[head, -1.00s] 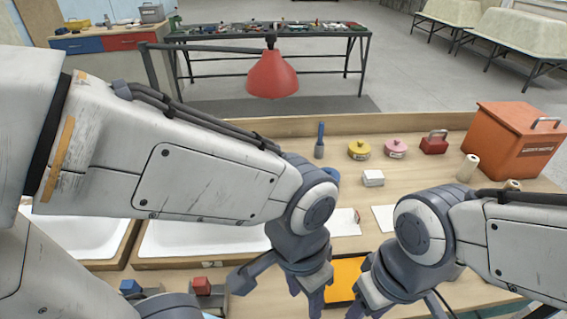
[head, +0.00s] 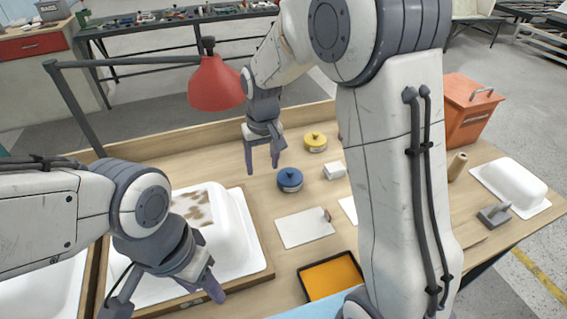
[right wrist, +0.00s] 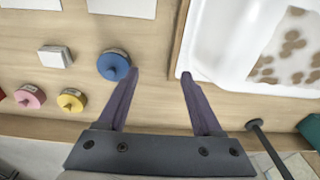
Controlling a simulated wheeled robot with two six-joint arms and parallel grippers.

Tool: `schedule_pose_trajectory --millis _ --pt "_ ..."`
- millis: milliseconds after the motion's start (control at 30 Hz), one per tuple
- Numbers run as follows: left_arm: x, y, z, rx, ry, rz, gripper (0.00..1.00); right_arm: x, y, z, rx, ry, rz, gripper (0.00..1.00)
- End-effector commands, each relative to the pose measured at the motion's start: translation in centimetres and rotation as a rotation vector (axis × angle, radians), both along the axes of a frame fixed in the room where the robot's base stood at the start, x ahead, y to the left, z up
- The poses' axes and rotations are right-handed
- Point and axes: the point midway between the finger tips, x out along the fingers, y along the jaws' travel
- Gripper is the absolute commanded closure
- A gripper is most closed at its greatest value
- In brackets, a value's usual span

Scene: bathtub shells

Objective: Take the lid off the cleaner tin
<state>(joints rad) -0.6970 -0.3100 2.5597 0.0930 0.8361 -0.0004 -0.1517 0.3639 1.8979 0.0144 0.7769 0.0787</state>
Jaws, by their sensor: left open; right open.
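Three round tins with knobbed lids stand on the bench; which one holds cleaner I cannot read. The blue tin (head: 290,180) and yellow tin (head: 315,142) show in the head view. The right wrist view shows the blue tin (right wrist: 114,66), yellow tin (right wrist: 71,100) and pink tin (right wrist: 30,96), all lidded. My right gripper (head: 262,168) is open and empty, above the bench just left of the blue tin; its left finger (right wrist: 160,74) comes close to that tin in the wrist view. My left gripper (head: 211,284) is open and empty over the near edge of the tub tray.
A white tub shell (head: 222,225) with brown patches lies left of the tins. A white block (head: 334,171), a sheet (head: 305,228) and an orange tray (head: 331,278) lie nearby. A red lamp (head: 215,82) overhangs the back; an orange box (head: 465,110) stands right.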

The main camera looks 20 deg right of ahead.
Motion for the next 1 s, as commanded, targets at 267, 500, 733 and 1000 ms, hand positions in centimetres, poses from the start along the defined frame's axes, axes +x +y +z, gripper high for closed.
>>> schedule_pose_trajectory --millis 267,500,733,1000 --pt "0.0 0.0 1.5 0.000 0.000 0.000 0.50 7.4 -9.4 -3.2 -0.019 -0.015 -0.212 0.33" --pt "0.0 0.0 2.0 0.000 0.000 0.000 0.50 8.1 -10.3 -6.7 -0.020 -0.014 -0.229 0.33" --pt "0.0 0.0 2.3 0.000 0.000 0.000 0.50 8.4 -10.4 -8.8 -0.020 -0.017 -0.228 0.33" --pt "0.0 0.0 3.7 0.000 0.000 0.000 0.50 8.8 -10.6 -12.3 -0.020 -0.013 -0.227 0.33"
